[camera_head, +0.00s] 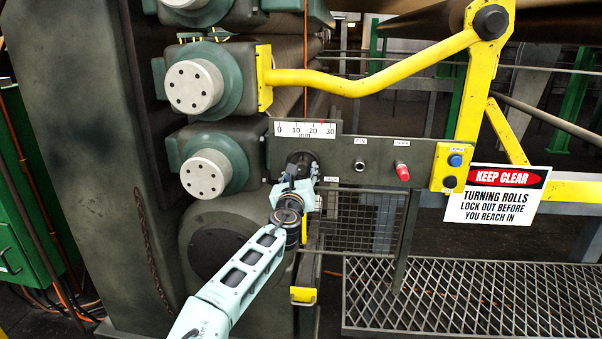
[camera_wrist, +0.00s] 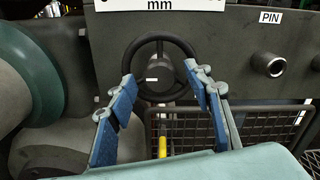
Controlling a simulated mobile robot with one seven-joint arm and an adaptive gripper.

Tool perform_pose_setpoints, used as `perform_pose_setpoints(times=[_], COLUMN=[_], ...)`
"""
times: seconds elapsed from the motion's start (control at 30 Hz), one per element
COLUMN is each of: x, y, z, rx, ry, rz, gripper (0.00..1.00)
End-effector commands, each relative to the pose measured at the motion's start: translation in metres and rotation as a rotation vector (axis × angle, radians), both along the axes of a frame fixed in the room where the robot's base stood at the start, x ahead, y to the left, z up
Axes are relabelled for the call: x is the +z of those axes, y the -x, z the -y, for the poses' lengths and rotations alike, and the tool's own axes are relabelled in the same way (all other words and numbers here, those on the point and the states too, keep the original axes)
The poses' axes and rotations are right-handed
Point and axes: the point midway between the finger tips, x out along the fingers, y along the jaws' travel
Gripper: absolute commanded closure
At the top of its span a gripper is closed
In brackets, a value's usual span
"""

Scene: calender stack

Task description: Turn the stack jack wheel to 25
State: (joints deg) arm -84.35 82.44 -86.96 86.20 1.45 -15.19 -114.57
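The stack jack wheel is a black handwheel (camera_wrist: 156,68) with a rim, a hub and a short white mark on the hub. In the head view the wheel (camera_head: 301,158) sits under the mm scale (camera_head: 305,129), partly hidden by my gripper (camera_head: 302,182). The scale runs 0 to 30, and its small red pointer (camera_head: 322,122) stands between 20 and 30, near 25. In the wrist view my gripper (camera_wrist: 161,80) is open, its blue-padded fingers spread at the left and right sides of the wheel. I cannot tell whether they touch the rim.
Right of the wheel are a PIN knob (camera_head: 359,165), a red knob (camera_head: 402,171) and a yellow button box (camera_head: 452,167). Green-housed roll ends (camera_head: 203,174) stand close on the left. A mesh guard (camera_head: 362,222) hangs below. A KEEP CLEAR sign (camera_head: 497,194) is at right.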

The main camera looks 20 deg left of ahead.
Motion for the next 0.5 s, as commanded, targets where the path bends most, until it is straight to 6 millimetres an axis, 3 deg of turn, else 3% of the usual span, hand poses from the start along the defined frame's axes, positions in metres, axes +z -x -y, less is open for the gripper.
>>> perform_pose_setpoints(times=[0.27,0.5], x=[0.000,0.000], y=[0.005,0.037], z=[0.000,0.008], rx=[0.000,0.001], ry=[0.000,0.001], rz=[0.000,0.000], gripper=[0.54,0.54])
